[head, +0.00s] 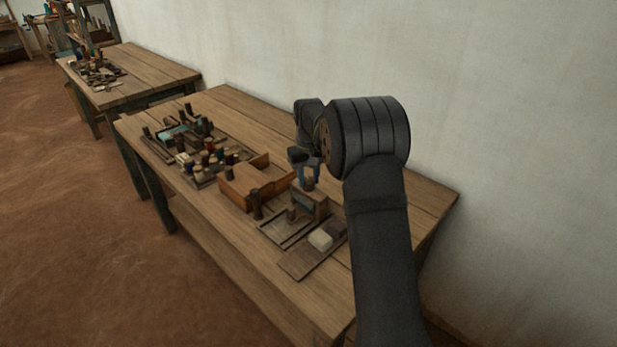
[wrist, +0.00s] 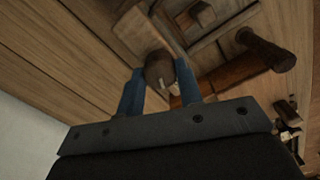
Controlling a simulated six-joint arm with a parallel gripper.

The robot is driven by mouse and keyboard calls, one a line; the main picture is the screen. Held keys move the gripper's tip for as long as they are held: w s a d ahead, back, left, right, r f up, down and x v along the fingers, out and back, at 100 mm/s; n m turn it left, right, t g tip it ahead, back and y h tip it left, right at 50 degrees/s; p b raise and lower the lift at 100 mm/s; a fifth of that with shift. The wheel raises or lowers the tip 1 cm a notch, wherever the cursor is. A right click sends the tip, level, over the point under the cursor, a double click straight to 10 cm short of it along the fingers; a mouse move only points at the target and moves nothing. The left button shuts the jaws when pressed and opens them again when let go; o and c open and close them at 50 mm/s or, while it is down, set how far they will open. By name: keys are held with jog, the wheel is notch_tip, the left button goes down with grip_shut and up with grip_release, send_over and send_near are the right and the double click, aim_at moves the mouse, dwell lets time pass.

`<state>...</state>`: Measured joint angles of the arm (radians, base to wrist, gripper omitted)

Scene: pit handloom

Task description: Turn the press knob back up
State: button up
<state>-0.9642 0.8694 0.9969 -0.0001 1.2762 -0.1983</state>
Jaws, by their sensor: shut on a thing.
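The press knob (wrist: 158,66) is a dark brown rounded piece, seen from above in the wrist view between two blue fingers. My gripper (wrist: 160,80) is shut on it, one finger on each side. A small pale mark shows on the knob's near side. In the head view my gripper (head: 309,171) reaches down from above onto the knob (head: 309,184), which sits on top of a small wooden press block (head: 309,203) with a greenish front. The knob's lower part is hidden, so I cannot tell how far it is turned.
A wooden box (head: 238,190) stands left of the press. A dark upright peg (head: 256,205) is close in front. A board with a pale block (head: 320,239) lies to the front right. Several spools and pegs (head: 205,155) crowd the left. Bare tabletop lies behind, towards the wall.

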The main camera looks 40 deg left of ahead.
aim_at(309, 179)
jog(key=shift+r+n, duration=0.1)
jog(key=shift+n, duration=2.1)
jog(key=o, duration=1)
notch_tip(309, 179, up, 17)
jog(key=shift+r, duration=0.15)
notch_tip(309, 179, down, 18)
jog(key=shift+r, duration=0.25)
